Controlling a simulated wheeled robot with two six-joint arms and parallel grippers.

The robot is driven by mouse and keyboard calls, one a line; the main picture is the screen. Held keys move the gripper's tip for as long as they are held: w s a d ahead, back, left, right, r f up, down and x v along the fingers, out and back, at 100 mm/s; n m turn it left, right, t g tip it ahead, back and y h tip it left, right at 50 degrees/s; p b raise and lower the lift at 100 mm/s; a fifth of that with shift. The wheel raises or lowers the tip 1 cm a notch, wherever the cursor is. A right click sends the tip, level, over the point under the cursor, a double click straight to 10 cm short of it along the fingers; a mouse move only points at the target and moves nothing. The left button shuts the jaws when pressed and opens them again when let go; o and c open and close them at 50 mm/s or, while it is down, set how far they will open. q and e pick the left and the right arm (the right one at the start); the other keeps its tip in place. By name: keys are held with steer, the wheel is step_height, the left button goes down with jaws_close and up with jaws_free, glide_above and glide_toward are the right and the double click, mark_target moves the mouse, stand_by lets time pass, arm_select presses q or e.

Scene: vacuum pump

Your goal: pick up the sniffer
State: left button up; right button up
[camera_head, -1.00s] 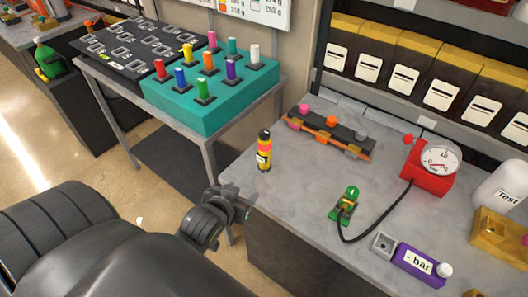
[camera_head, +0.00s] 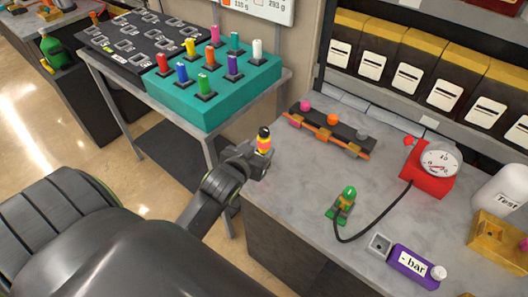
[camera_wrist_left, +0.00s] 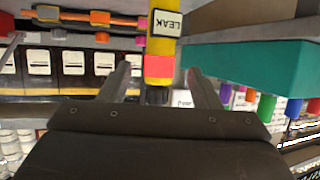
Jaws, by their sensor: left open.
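The sniffer, which I take to be the yellow stick with a pink-red band and black top (camera_head: 264,143), stands at the left edge of the grey worktop in the head view. Its lower part is hidden behind my left gripper (camera_head: 257,159). In the left wrist view the sniffer (camera_wrist_left: 162,45) appears upside down with a "LEAK" label. There it shows between the two spread fingers of my left gripper (camera_wrist_left: 158,73), with its black end near the palm. The gripper is open; I cannot tell whether a finger touches the sniffer. My right gripper is out of view.
A teal peg block (camera_head: 205,115) stands on the side table at left.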

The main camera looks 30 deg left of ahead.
arm_select(q)
steer(key=shift+x, duration=0.95)
steer(key=shift+w+a+f+p, duration=0.1)
steer(key=shift+w+p, duration=0.3)
steer(key=shift+w, duration=0.15)
steer(key=shift+p+x, duration=0.4)
steer(key=shift+x, duration=1.6)
steer(key=shift+s, duration=0.1)
steer(key=shift+c, duration=0.4)
jaws_close()
